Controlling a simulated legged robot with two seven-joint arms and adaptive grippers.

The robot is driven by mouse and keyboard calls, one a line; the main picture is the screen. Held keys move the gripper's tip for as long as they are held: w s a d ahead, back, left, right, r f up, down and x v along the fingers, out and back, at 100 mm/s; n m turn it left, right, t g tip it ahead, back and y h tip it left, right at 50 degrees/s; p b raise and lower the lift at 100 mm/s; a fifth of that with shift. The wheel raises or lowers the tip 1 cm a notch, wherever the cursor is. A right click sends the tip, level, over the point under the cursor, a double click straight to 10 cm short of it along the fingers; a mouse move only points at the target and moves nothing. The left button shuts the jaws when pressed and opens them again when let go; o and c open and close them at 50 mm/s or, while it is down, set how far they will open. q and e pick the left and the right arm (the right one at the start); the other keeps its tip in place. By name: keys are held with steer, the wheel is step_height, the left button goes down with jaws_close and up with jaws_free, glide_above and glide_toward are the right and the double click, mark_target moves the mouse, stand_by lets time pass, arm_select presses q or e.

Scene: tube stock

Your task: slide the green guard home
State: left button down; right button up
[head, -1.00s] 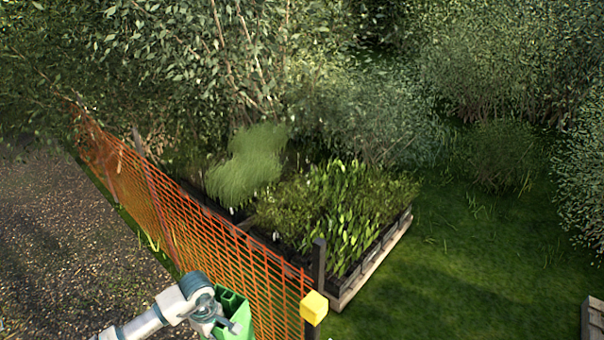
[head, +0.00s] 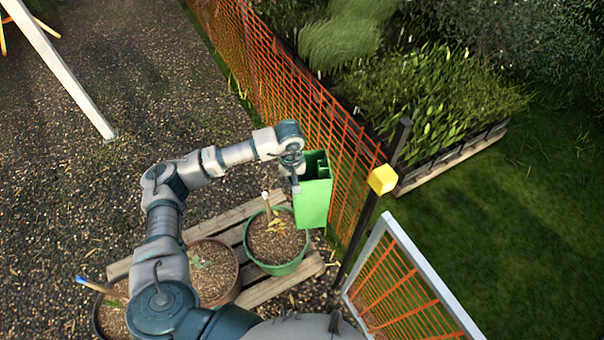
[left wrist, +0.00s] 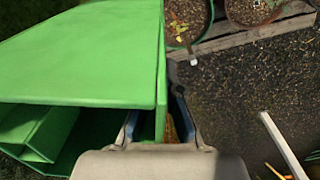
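The green guard (head: 313,203) is a box-like sleeve, open at the top, with a smaller channel inside. It is held up in front of the orange mesh fence, near the dark post (head: 366,213) with a yellow block (head: 383,179) on it. My left gripper (head: 297,178) is at the guard's left side. In the left wrist view the guard (left wrist: 85,55) fills the upper left, and one wall runs between the fingers of my left gripper (left wrist: 156,118). It appears shut on that wall; the fingertips are partly hidden. My right gripper is out of view.
Below the guard, a green pot (head: 276,262) with a pale-topped stake (head: 267,206) and brown pots (head: 214,268) stand on a wooden pallet (head: 285,286). The orange fence (head: 262,75) runs behind. A white-framed gate (head: 420,270) is at lower right. Gravel lies open at left.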

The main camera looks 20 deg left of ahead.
arm_select(q)
steer(key=w+a+f+n+p, duration=0.1)
steer(key=a+n, duration=0.3)
steer(key=n, duration=0.7)
steer(key=w+a+n+p, duration=0.1)
steer(key=a+n, duration=0.4)
steer(key=n, duration=0.6)
steer(key=shift+f+p, duration=0.35)
steer(key=shift+p, duration=0.2)
steer(key=shift+r, duration=0.1)
steer(key=shift+f+b, duration=0.8)
steer(key=shift+f, duration=0.15)
